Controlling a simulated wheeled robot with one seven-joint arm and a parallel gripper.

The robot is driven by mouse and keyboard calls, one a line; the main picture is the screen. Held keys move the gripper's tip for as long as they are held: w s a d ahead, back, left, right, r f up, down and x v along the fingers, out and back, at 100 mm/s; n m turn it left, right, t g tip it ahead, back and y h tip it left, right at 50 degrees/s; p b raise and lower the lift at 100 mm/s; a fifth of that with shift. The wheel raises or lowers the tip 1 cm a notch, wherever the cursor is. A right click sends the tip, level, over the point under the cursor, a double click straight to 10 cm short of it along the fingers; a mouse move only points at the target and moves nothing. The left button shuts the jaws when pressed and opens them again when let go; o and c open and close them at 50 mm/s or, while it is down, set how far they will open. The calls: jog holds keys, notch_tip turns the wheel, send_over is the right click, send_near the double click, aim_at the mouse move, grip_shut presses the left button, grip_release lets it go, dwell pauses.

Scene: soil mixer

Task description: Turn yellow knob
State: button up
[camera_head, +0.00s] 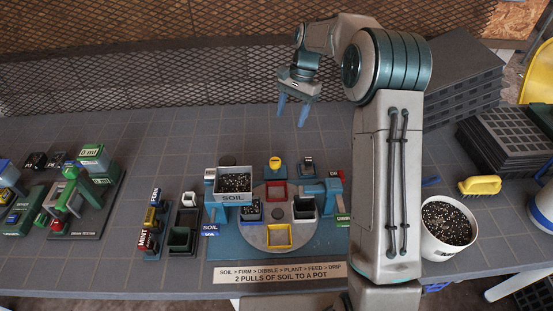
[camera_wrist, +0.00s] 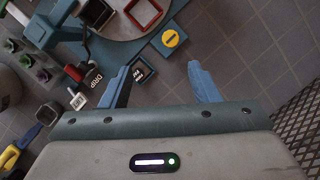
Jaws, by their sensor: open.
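The yellow knob (camera_head: 275,160) sits on a small blue block at the back edge of the soil mixer's blue base. In the wrist view the yellow knob (camera_wrist: 171,38) is a round disc with a dark slot across it, on a blue square. My gripper (camera_head: 291,113) hangs above and behind the mixer, with its blue fingers apart and nothing between them. In the wrist view my gripper (camera_wrist: 165,68) is open, and the knob lies beyond the fingertips, apart from them.
The soil hopper (camera_head: 233,184) stands at the turntable's left. The turntable (camera_head: 272,238) carries several coloured square pots. A black dial block (camera_head: 307,165) sits right of the knob. A white soil bucket (camera_head: 449,228) and a yellow brush (camera_head: 480,185) are at right. Bare table lies behind the mixer.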

jog(key=m, duration=0.1)
send_near(275, 160)
jog(key=shift+g+y, duration=0.4)
jog(key=x, duration=0.3)
jog(key=p+x, duration=0.1)
jog(key=x, duration=0.4)
jog(key=shift+w+d+f, duration=0.1)
jog(key=shift+d+f, duration=0.15)
jog(key=shift+f, duration=0.3)
jog(key=c, duration=1)
